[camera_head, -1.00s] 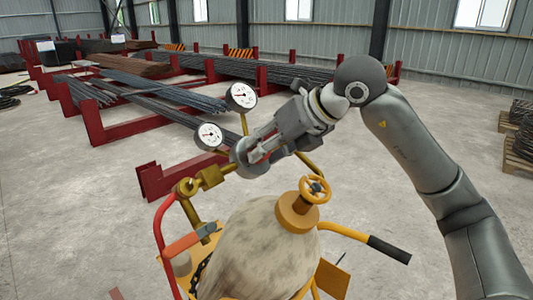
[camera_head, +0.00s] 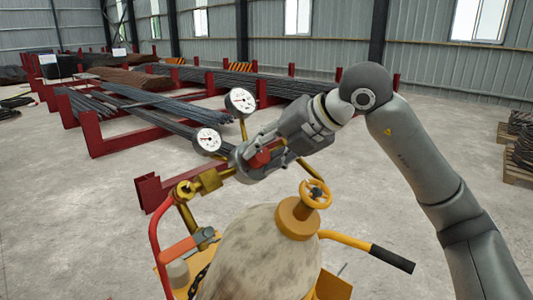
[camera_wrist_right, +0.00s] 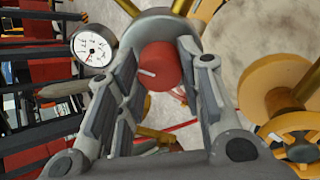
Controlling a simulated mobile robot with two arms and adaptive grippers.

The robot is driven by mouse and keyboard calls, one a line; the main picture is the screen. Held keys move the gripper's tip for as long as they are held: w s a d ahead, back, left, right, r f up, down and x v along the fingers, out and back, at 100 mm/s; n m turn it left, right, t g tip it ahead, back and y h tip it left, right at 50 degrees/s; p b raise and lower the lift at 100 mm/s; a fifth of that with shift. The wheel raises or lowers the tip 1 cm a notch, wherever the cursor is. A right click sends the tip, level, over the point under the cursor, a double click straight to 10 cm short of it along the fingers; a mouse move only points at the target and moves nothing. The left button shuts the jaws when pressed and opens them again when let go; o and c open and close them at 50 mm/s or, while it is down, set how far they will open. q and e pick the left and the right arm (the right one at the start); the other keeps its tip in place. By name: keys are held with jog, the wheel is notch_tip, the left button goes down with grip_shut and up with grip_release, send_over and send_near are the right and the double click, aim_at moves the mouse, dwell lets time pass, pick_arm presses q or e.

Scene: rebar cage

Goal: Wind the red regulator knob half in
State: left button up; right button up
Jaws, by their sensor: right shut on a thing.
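The red regulator knob (camera_head: 260,159) sits on the front of the brass regulator, below two white dial gauges (camera_head: 240,101). In the right wrist view the knob (camera_wrist_right: 160,68) is a red cylinder with a white mark on its face. My right gripper (camera_head: 252,158) reaches in from the right and is shut on the knob. In the wrist view its fingers (camera_wrist_right: 163,60) stand on both sides of the knob. The fingers hide part of the regulator body. My left gripper is not in view.
Below the gripper stands a gas cylinder (camera_head: 262,255) with an orange valve handwheel (camera_head: 315,194), on a yellow cart with a black-gripped handle (camera_head: 392,258). Red racks of rebar (camera_head: 150,190) stand behind.

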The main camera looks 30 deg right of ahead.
dwell(0.3)
jog(key=o, duration=1)
jog(key=shift+o, duration=0.2)
jog(key=v, duration=1.2)
